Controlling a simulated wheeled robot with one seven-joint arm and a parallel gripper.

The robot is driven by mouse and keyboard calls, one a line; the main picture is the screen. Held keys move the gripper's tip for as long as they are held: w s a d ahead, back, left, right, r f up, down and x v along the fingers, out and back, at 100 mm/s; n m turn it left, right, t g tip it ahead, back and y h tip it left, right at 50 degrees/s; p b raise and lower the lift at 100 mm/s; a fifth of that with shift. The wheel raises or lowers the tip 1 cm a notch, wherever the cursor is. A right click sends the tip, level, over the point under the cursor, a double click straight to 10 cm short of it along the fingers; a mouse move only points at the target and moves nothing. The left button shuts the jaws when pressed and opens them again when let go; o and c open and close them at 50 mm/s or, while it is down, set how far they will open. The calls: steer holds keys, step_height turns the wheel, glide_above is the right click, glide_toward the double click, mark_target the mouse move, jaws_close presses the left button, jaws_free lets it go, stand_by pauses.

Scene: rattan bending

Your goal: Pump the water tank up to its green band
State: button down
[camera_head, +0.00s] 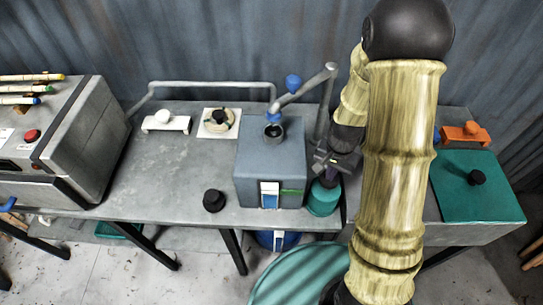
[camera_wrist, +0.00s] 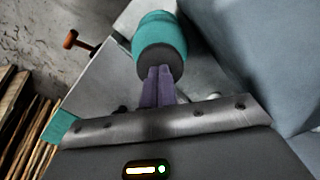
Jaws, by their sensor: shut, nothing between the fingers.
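The water tank (camera_head: 270,160) is a blue-grey box on the grey bench. Its front has a small gauge window (camera_head: 269,188), white above and blue below, with a green mark (camera_head: 293,191) beside it. The exact level against the mark is too small to tell. A teal cylinder with a dark top, seemingly the pump (camera_head: 322,200), stands just right of the tank. It also shows in the wrist view (camera_wrist: 157,32). My gripper (camera_head: 328,181) is shut and empty, its purple fingertips (camera_wrist: 163,70) at the dark top. Whether they touch it I cannot tell.
A bent grey pipe with a blue knob (camera_head: 293,83) rises over the tank. A black knob (camera_head: 214,200) sits left of it. A grey machine (camera_head: 70,135) stands at the left, and a teal panel (camera_head: 476,190) lies at the right. The bench's middle left is clear.

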steer(key=shift+f+b, duration=0.75)
steer(key=shift+f, duration=0.45)
step_height(320, 180, up, 6)
steer(key=p, duration=0.5)
steer(key=shift+r, duration=0.25)
steer(key=shift+f, duration=0.15)
steer(key=shift+p, duration=0.45)
stand_by(1.2)
stand_by(0.6)
step_height(320, 180, up, 6)
steer(key=p, duration=0.5)
steer(key=shift+s+b, duration=0.1)
steer(key=shift+b, duration=0.25)
stand_by(0.4)
